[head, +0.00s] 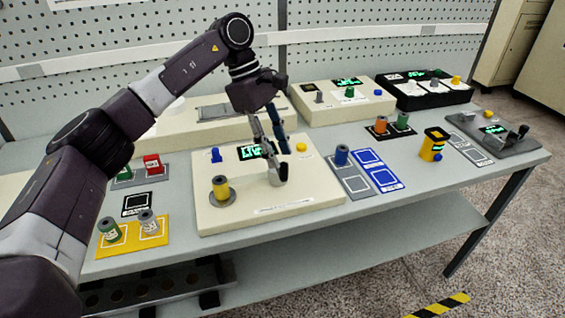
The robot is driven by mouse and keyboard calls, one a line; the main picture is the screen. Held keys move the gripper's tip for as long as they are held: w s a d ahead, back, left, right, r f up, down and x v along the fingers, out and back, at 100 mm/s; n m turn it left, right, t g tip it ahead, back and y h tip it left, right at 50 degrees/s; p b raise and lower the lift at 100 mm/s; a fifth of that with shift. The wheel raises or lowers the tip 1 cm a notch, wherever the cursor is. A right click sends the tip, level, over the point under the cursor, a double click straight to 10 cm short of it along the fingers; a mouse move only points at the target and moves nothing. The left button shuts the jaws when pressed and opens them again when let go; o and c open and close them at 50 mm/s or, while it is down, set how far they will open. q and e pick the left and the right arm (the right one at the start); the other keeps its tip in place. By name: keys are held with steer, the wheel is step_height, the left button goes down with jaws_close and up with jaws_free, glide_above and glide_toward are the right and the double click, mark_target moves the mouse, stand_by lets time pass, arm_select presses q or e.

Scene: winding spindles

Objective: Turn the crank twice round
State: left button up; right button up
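The winder (225,222) is a cream box on the table with a dark display, a blue knob (215,155) and a yellow knob (300,147). A yellow spool (220,188) stands upright on a grey disc at its front left. The grey crank (276,177) is on its right half, partly hidden by my fingers. My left gripper (275,152) points down over the crank, its fingertips at the crank's upper part. A narrow gap shows between the fingers; whether they grip the handle is unclear. My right gripper is out of view.
Left of the winder, a yellow mat (130,243) holds two spools, with a red spool (152,164) behind. To the right are blue-marked pads (385,180), a yellow device (433,145) and a grey crank fixture (500,148). More cream boxes (340,110) stand behind.

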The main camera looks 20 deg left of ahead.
arm_select(q)
steer(key=v, duration=0.7)
steer(key=shift+r, duration=0.3)
steer(key=shift+a, duration=0.15)
stand_by(0.7)
